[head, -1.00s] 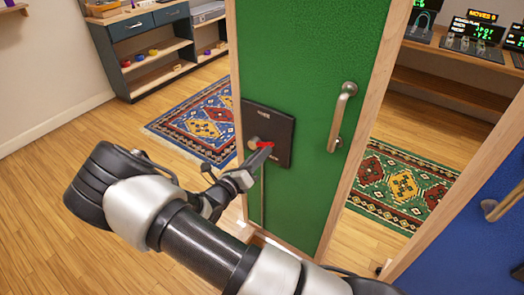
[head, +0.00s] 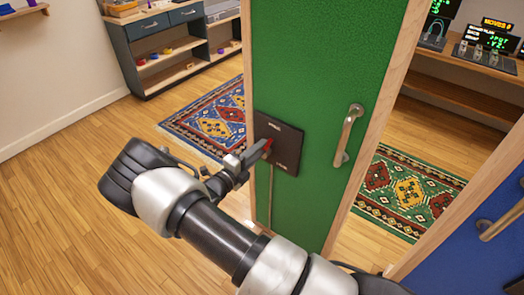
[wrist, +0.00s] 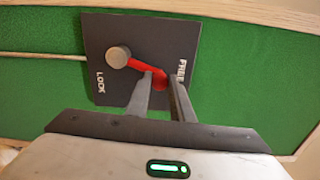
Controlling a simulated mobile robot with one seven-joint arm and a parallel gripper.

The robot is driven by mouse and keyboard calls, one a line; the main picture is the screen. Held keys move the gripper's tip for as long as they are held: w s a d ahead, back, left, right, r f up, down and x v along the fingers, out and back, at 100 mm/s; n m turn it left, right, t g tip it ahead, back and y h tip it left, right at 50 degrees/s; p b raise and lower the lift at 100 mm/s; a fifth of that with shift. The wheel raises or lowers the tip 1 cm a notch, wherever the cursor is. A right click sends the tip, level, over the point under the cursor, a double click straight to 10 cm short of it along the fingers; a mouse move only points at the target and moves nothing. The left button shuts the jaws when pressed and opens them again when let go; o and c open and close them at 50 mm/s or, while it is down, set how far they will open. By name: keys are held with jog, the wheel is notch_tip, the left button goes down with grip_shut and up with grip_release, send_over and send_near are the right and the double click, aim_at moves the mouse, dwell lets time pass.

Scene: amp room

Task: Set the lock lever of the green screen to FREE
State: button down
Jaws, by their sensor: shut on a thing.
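The green screen (head: 303,70) stands upright, with a dark lock plate (head: 287,150) on its face. In the wrist view the plate (wrist: 125,30) shows LOCK at its left and FREE at its right. The red lever (wrist: 143,66) runs from a round grey pivot knob (wrist: 118,56) right and slightly down, its end close beside the FREE lettering. My gripper (wrist: 160,76) is shut on the lever's end, one finger on each side. In the head view my gripper (head: 262,149) covers the knob, and only a little of the red lever shows.
A metal pull handle (head: 348,135) is on the screen right of the plate. A blue panel with a handle (head: 498,222) stands at the right. Shelves (head: 170,45) stand at the back left. Patterned rugs lie on the floor, and wooden floor is clear at the left.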

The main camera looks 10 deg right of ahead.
jog(key=shift+w+a+n, duration=0.2)
jog(key=shift+n, duration=0.2)
jog(key=shift+r, duration=0.1)
jog(key=c, duration=1.5)
grip_release()
jog(key=shift+c, duration=0.2)
jog(key=shift+a, duration=0.1)
jog(key=v, duration=1.7)
jog(key=shift+s+a+r, duration=0.1)
jog(key=shift+s, duration=0.05)
